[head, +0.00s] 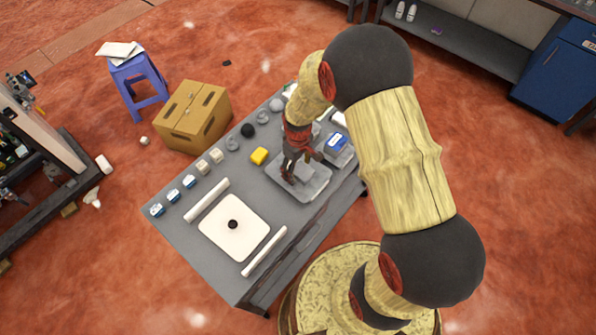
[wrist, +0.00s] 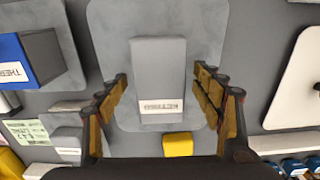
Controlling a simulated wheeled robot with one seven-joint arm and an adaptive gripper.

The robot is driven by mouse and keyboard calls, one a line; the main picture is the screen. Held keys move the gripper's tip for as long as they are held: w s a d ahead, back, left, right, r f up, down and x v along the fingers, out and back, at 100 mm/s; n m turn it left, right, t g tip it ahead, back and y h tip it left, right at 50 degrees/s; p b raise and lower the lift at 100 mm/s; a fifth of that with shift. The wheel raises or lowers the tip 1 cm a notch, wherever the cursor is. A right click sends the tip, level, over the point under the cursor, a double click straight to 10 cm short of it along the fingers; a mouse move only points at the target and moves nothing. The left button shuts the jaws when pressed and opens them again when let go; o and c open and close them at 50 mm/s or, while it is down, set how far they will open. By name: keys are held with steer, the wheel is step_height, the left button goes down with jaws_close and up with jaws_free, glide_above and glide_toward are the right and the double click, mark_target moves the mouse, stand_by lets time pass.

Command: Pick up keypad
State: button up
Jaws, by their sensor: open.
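The keypad (wrist: 158,75) is a grey box with a small white label at one end; the label text is too blurred to read surely. It lies on a light grey tray (wrist: 205,35) in the wrist view. My gripper (wrist: 160,78) is open, with one finger on each side of the box and visible gaps to it. In the head view my gripper (head: 292,172) is low over the grey tray (head: 314,186) on the table, and it and the arm hide most of the box.
A yellow block (head: 259,156) sits beside the tray. A blue-topped box (head: 336,144) stands on another tray nearby. A white square plate (head: 251,236) lies between white bars on the grey table (head: 172,229). Several small parts line the far edge.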

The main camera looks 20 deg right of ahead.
steer(key=shift+c, duration=0.9)
